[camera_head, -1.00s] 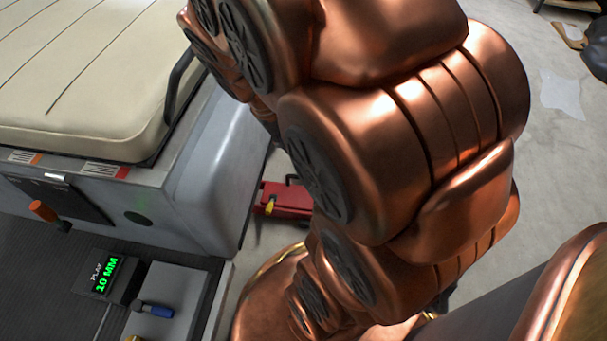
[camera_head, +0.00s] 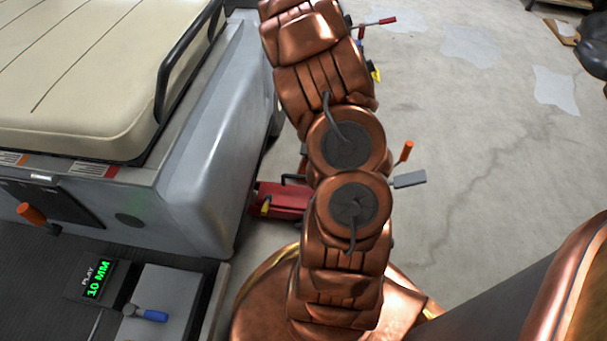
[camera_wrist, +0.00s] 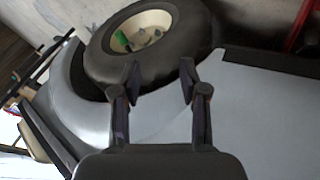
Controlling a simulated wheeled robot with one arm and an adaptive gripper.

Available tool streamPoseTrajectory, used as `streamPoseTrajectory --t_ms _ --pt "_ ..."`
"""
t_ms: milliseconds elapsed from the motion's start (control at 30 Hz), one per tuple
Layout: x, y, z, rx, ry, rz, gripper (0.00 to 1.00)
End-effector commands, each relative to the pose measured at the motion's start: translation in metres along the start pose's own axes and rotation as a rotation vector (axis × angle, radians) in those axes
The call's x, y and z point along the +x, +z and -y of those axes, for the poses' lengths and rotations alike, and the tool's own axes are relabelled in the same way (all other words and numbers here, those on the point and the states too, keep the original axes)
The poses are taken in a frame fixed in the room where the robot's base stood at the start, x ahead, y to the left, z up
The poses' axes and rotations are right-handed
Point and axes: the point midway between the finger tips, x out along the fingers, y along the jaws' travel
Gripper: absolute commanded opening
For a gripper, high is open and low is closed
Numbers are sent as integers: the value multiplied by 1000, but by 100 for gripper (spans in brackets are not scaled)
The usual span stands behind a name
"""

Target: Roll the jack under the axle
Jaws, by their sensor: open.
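A low red jack (camera_head: 280,203) lies on the floor beside the cart (camera_head: 205,170) in the head view. My arm hides its middle. An orange-tipped lever and a grey pedal show to the right of my arm, seemingly part of it. A red piece (camera_wrist: 300,28) shows at the upper right of the wrist view; I cannot tell what it is. The wrist view shows a cart wheel (camera_wrist: 103,68) with a black tyre and cream hub. My gripper (camera_wrist: 160,80) is open and empty in front of the tyre and grey bodywork. No axle can be made out.
A red-ended bar (camera_head: 380,21) shows beyond my arm at the top. The concrete floor (camera_head: 480,150) on the right is largely clear.

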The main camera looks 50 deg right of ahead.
Motion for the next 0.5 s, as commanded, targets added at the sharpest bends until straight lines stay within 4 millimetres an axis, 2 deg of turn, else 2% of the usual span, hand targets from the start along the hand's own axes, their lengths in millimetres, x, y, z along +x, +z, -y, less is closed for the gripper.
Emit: streamPoseTrajectory --t_ms 33,200,400,500 --pt "18 16 17 -6 -71 -9 43" --pt "52 63 84 -30 -334 -38 43" --pt "61 115 159 -27 -614 -45 43" --pt "57 132 181 -23 -702 -40 43"
